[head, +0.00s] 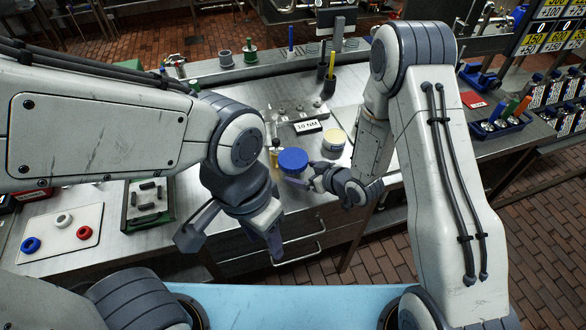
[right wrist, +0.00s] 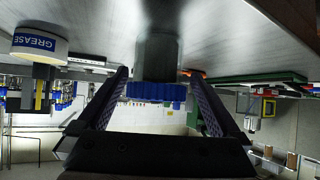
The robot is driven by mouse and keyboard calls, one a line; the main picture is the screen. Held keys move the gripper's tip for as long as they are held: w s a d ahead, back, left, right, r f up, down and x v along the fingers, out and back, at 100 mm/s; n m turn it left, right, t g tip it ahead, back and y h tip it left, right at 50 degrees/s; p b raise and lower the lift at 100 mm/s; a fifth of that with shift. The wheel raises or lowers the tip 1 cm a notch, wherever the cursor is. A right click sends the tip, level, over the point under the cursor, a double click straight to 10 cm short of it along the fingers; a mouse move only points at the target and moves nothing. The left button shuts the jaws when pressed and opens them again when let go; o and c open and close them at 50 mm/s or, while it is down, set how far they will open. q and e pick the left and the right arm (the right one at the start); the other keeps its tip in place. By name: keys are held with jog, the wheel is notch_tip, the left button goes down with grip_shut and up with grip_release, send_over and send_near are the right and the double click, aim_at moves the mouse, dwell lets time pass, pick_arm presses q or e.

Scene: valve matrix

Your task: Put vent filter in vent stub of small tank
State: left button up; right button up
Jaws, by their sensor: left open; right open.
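A round blue ribbed top on a grey body (head: 293,159) stands on the bench; I cannot tell for sure whether it is the vent filter. In the right wrist view, its dark body and blue ribbed rim (right wrist: 156,92) show between the two fingers. My right gripper (head: 312,178) is open beside it, with a finger on each side; I cannot tell whether they touch it. My left gripper (head: 272,240) is open and empty, low near the bench's front edge. I cannot make out the small tank or its vent stub for certain.
A cream-lidded grease tin (head: 334,139) stands close behind and right of the blue top. Behind is a "10 NM" sign (head: 308,126). At left are a green-edged tray of dark parts (head: 130,214) and a white board with coloured rings (head: 45,222).

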jog(key=p+x, duration=0.1)
jog(key=x, duration=0.2)
jog(key=shift+w+a+f+p, duration=0.1)
jog(key=shift+w+p, duration=0.1)
jog(key=shift+p, duration=0.15)
jog(key=shift+w+a+f, duration=0.3)
jog(key=shift+w+f, duration=0.05)
jog(key=shift+f, duration=0.05)
jog(key=c, duration=1.3)
jog(key=shift+r, duration=0.15)
